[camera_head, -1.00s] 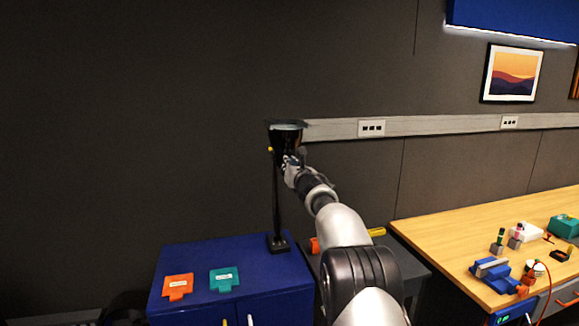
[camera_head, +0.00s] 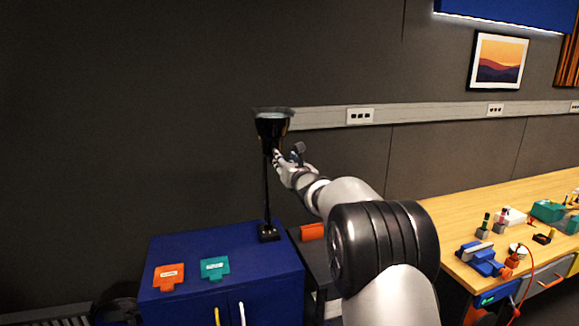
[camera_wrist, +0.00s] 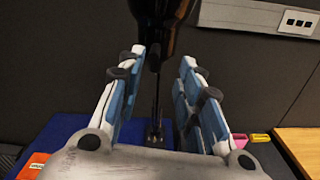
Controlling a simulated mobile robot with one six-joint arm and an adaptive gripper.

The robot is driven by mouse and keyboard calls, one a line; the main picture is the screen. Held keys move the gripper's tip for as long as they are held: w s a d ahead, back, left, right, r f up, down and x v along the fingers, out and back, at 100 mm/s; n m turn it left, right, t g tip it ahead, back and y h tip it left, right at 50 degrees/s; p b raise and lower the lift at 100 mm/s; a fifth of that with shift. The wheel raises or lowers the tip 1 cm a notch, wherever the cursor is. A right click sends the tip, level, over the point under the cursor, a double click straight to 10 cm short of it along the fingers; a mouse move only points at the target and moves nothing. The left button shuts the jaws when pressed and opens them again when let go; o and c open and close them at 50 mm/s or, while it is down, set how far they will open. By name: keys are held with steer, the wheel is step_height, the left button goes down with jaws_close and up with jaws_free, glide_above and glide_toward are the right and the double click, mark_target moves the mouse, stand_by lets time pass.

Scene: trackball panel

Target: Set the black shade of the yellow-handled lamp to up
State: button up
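The lamp's black shade (camera_head: 271,130) sits on top of a thin black stem (camera_head: 266,190), with its wide rim at the top, facing up. The lamp's base (camera_head: 268,233) stands on a blue cabinet. I cannot make out the yellow handle now. My gripper (camera_head: 279,160) is just below the shade, at its right side in the head view. In the wrist view my gripper (camera_wrist: 163,57) is open, its two fingers apart. The shade (camera_wrist: 160,20) shows beyond and above the fingertips, and the stem (camera_wrist: 156,100) shows between them. Contact cannot be told.
The blue cabinet (camera_head: 235,245) carries an orange tag (camera_head: 169,277) and a teal tag (camera_head: 215,268). A wooden bench (camera_head: 450,220) with tools is at the right. The dark wall (camera_head: 130,120) and a grey socket rail (camera_head: 420,114) run behind the lamp.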

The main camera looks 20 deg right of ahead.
steer(key=shift+s, duration=1.95)
steer(key=s+a+f+m+g+h, duration=0.1)
steer(key=s+a+m+g, duration=0.2)
steer(key=s+m, duration=0.8)
steer(key=s+a+f+m+g+h, duration=0.15)
steer(key=s+m+g, duration=0.25)
steer(key=s+m, duration=0.7)
steer(key=s+a+f+m+g, duration=0.2)
steer(key=s+f+m, duration=0.1)
steer(key=s, duration=0.8)
steer(key=s+a+f+m+g+y, duration=0.1)
steer(key=s+f+m, duration=0.3)
steer(key=s, duration=0.6)
steer(key=s+a+f+m+g+y, duration=0.1)
steer(key=s+a+f+m+g, duration=0.2)
steer(key=s, duration=0.8)
steer(key=shift+s+a+f+m, duration=0.3)
steer(key=shift+a+f+m, duration=0.25)
steer(key=shift+f+m, duration=0.35)
